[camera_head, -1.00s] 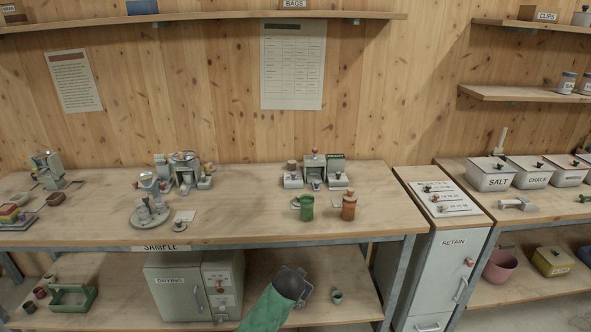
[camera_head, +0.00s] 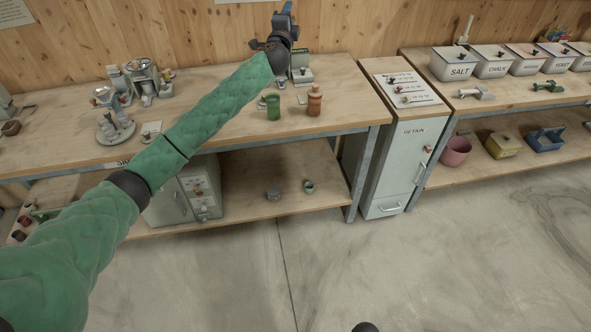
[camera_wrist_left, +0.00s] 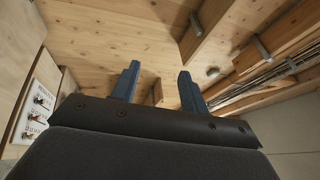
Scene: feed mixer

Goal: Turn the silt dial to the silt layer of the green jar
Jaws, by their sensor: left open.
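The green jar (camera_head: 273,107) stands upright on the workbench, just below my left gripper in the head view. A white panel (camera_head: 420,83) with several small knobs lies on top of the RETAIN cabinet; its labels are too small to read, so I cannot tell which knob is the silt dial. A panel with knobs also shows at the left edge of the left wrist view (camera_wrist_left: 38,105). My left gripper (camera_head: 287,12) is raised in front of the wall, fingers up. In the left wrist view its blue fingers (camera_wrist_left: 158,88) are apart and empty. The jar's layers cannot be made out.
A brown-orange jar (camera_head: 314,102) stands right of the green jar. A small device (camera_head: 300,70) behind them is partly hidden by my left arm. The RETAIN cabinet (camera_head: 408,150) stands between two benches. Lidded bins (camera_head: 452,68) line the right bench. The floor in front is clear.

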